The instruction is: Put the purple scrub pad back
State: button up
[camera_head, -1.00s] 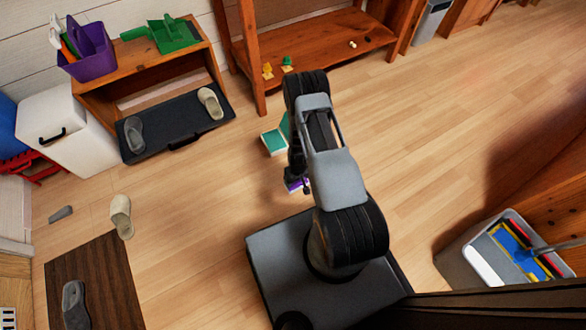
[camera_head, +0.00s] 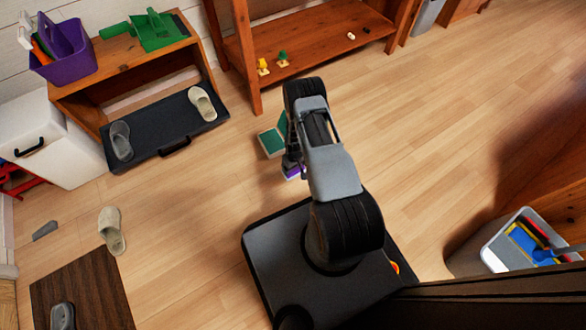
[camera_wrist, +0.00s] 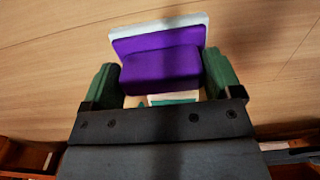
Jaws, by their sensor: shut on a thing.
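The purple scrub pad (camera_wrist: 160,65) has a purple grip block and a pale, whitish layer along its far edge. My gripper (camera_wrist: 160,80) is shut on it, with a green finger on each side of the block in the wrist view. In the head view the pad (camera_head: 293,173) shows as a small purple patch under my arm, above the floor; my arm hides most of it and the fingers. A purple caddy (camera_head: 66,56) with green, orange and white items stands on the wooden shelf (camera_head: 118,70) at the upper left.
A green dustpan (camera_head: 158,32) lies on the shelf. A black tray (camera_head: 160,128) with slippers lies before it. A teal-and-white box (camera_head: 271,142) is on the floor by my gripper. A grey bin (camera_head: 494,258) stands at right. Floor at right centre is clear.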

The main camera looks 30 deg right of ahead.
jog(key=f+b, duration=0.1)
jog(key=f, duration=0.1)
jog(key=f+b, duration=0.2)
jog(key=shift+w+d+f, duration=0.1)
jog(key=shift+w, duration=0.3)
jog(key=o, duration=0.7)
notch_tip(320, 180, up, 12)
jog(key=p, duration=0.5)
jog(key=shift+f, duration=0.1)
jog(key=w+a+r+t, duration=0.1)
jog(key=a+r, duration=0.1)
jog(key=r, duration=1.2)
jog(key=w+a+r, duration=0.1)
jog(key=a+r, duration=0.1)
jog(key=r, duration=1.2)
jog(key=shift+m+t, duration=0.7)
jog(key=shift+t, duration=0.1)
jog(key=s+a+r, duration=0.1)
jog(key=s+r, duration=0.4)
jog(key=s+a+r, duration=0.2)
jog(key=s+r, duration=0.4)
jog(key=s+a+r, duration=0.2)
jog(key=s+r, duration=0.4)
jog(key=shift+s+a+r+p, duration=0.1)
jog(key=shift+s+a+p, duration=0.1)
jog(key=shift+p, duration=0.1)
